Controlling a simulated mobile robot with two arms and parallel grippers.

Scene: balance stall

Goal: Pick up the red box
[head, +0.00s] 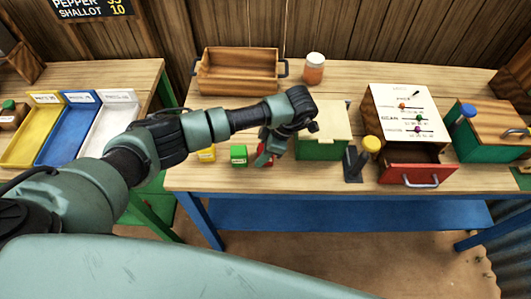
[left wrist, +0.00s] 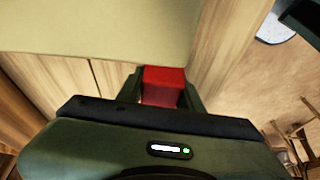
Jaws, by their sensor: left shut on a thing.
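The red box (left wrist: 163,84) sits between the two fingers of my left gripper (left wrist: 165,94) in the left wrist view. In the head view the left gripper (head: 264,158) points down at the table's front part, and only a small piece of the red box (head: 268,156) shows behind the fingers. The gripper is shut on the red box. Whether the box still touches the table cannot be told. My right gripper is not in view.
A green box with a cream lid (head: 322,148) stands right beside the gripper. A small green box (head: 239,156) and a yellow one (head: 207,154) lie to the left. A yellow-topped lever (head: 371,145) and an open red drawer (head: 416,174) are to the right. A wooden tray (head: 238,74) stands behind.

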